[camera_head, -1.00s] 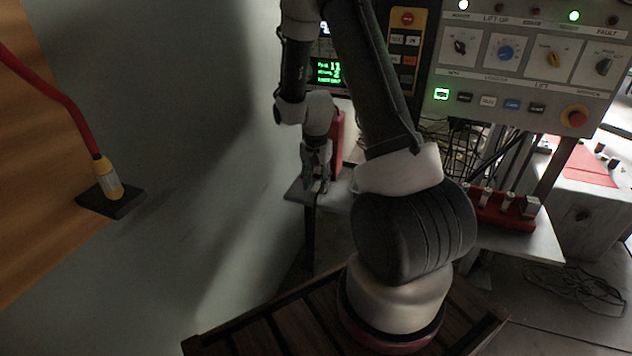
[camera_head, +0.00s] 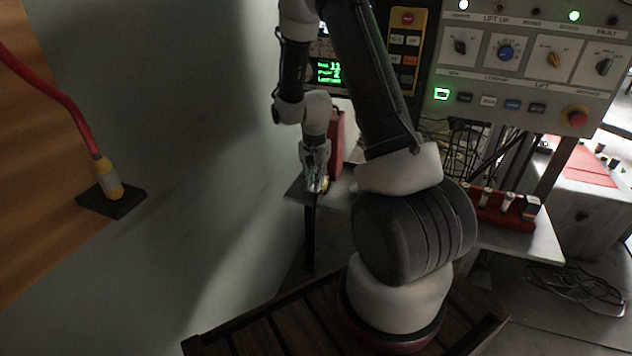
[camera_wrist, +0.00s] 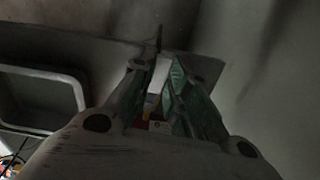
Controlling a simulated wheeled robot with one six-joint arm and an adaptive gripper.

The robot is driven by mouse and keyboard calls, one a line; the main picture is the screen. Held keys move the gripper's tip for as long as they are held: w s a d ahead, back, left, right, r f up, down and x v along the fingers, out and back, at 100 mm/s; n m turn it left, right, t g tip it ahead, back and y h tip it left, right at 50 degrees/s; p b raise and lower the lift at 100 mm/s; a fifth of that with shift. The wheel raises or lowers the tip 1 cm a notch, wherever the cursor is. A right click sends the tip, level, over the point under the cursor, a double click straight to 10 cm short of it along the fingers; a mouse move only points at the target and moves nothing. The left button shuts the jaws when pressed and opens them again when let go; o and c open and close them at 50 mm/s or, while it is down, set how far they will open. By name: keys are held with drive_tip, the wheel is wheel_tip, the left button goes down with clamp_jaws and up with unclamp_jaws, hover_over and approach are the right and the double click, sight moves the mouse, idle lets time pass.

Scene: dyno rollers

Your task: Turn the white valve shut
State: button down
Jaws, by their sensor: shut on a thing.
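My gripper (camera_head: 316,186) points down beside the left end of the grey table, left of an upright red object (camera_head: 337,140). I cannot tell whether this is the white valve. A small pale piece with a dark mark (camera_wrist: 157,126) shows low between the fingers. Several small white taps or handles (camera_head: 508,200) stand on a red base (camera_head: 490,215) on the table's right part, well apart from my gripper.
A grey control panel (camera_head: 525,75) with knobs and a red button stands behind the table (camera_head: 540,245). Loose cables hang beneath it. A wall runs close on the left, with a red hose (camera_head: 60,90) on a wooden board. The wrist view shows a grey rounded recess (camera_wrist: 45,95) at left.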

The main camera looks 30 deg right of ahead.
drive_tip(key=w+m, duration=0.1)
drive_tip(key=m, duration=0.1)
drive_tip(key=w+m, duration=0.1)
drive_tip(key=m, duration=0.1)
drive_tip(key=shift+a, duration=0.4)
drive_tip(key=w+m, duration=0.1)
drive_tip(key=m, duration=0.1)
drive_tip(key=w+m, duration=0.1)
drive_tip(key=m, duration=0.1)
drive_tip(key=shift+m, duration=0.3)
drive_tip(key=w+m, duration=0.1)
drive_tip(key=m, duration=0.1)
drive_tip(key=w+d+m, duration=0.1)
drive_tip(key=m, duration=0.1)
drive_tip(key=shift+m, duration=0.3)
drive_tip(key=shift+w+d+m, duration=0.25)
drive_tip(key=shift+w+m, duration=0.1)
drive_tip(key=shift+m, duration=0.55)
drive_tip(key=shift+w+d+m, duration=0.25)
drive_tip(key=shift+w+m, duration=0.05)
drive_tip(key=shift+m, duration=0.6)
drive_tip(key=c, duration=1.4)
unclamp_jaws()
drive_tip(key=shift+r, duration=0.1)
